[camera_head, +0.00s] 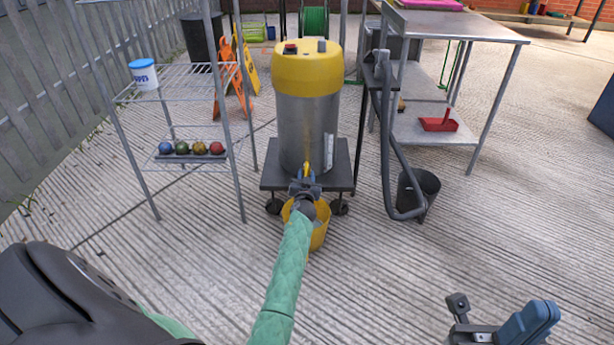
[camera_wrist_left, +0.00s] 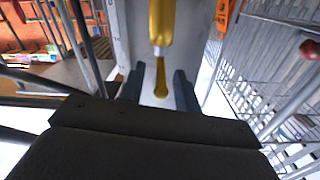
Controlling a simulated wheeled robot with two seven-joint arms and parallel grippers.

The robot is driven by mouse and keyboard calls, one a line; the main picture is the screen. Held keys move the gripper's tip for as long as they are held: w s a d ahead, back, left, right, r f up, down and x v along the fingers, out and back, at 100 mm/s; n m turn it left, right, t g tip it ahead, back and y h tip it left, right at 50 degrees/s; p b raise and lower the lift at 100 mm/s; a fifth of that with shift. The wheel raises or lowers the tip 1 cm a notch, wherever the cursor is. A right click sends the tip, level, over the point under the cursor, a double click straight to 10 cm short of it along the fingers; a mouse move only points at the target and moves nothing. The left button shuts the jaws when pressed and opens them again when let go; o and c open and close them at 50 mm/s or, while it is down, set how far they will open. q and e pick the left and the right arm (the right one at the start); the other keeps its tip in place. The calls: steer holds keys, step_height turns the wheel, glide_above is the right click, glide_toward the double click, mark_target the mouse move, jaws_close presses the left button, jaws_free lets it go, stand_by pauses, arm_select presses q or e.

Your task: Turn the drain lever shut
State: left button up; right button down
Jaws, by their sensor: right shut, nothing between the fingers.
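The drain lever (camera_head: 307,155) is a small yellow handle low on the front of a steel tank (camera_head: 307,125) with a yellow top. In the left wrist view the lever (camera_wrist_left: 161,32) is large and its narrow tip hangs between the two fingers. My left gripper (camera_head: 304,184) is at the tank's lower front, and in its wrist view the gripper (camera_wrist_left: 159,90) is open around the tip, with gaps on both sides. My right gripper (camera_head: 526,322) is low at the bottom right, shut and empty, far from the tank. My left gripper partly hides the drain.
The tank stands on a dark wheeled platform (camera_head: 345,172). A yellow bucket (camera_head: 319,236) is below my left gripper. A wire rack (camera_head: 150,98) with colored balls stands left. A hose (camera_head: 385,150), a dark bin (camera_head: 424,188) and a metal table (camera_head: 480,32) are right.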

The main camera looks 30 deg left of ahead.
arm_select(q)
steer(key=shift+w+a, duration=0.35)
steer(key=shift+w, duration=0.15)
jaws_close()
steer(key=shift+r, duration=0.1)
